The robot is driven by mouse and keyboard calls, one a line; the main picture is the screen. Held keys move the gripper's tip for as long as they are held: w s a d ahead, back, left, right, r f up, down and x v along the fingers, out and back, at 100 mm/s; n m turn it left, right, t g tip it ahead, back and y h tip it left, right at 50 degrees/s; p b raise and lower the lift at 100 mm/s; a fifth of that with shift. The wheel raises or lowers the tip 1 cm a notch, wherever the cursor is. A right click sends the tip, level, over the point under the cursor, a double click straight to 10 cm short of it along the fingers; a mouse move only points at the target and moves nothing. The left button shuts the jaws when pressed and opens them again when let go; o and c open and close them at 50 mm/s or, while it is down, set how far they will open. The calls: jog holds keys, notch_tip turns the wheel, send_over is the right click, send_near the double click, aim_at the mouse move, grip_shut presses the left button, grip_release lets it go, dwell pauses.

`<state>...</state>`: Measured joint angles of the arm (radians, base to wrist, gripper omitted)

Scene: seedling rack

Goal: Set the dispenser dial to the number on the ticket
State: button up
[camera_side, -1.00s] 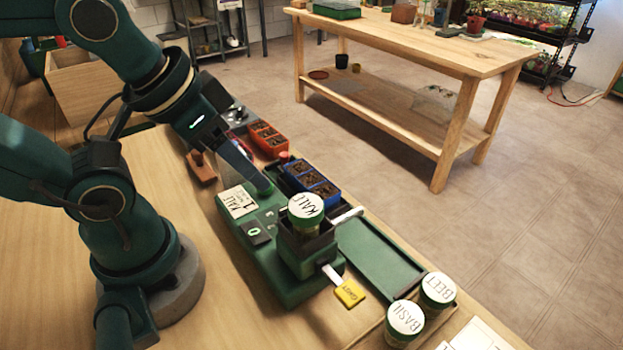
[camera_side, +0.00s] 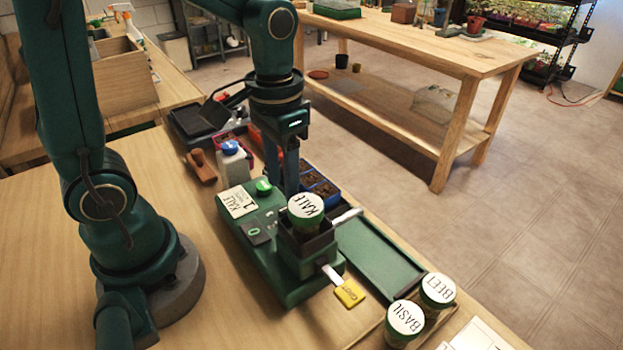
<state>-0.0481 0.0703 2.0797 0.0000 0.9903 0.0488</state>
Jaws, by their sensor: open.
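The green dispenser (camera_side: 262,262) sits on the wooden bench with a jar labelled KALE (camera_side: 306,208) upright in its top. A white ticket (camera_side: 238,201) lies on its far left part and reads KALE and 1, with small print I cannot read. A small dark display (camera_side: 255,232) beside it appears to show 0. A round green knob (camera_side: 264,187), apparently the dial, stands beside the ticket. My gripper (camera_side: 282,188) points down just right of the knob, apart from it, in front of the blue seed tray. It is open and empty; its fingers overlap in this view.
The blue tray (camera_side: 322,188) and a white bottle with a blue cap (camera_side: 232,160) stand close to my gripper. Jars labelled BASIL (camera_side: 405,322) and BEET (camera_side: 437,290) stand at the front right. A yellow tag (camera_side: 349,293) sticks out from the dispenser.

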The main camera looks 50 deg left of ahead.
aim_at(284, 209)
jog(key=shift+f, duration=2.45)
grip_shut()
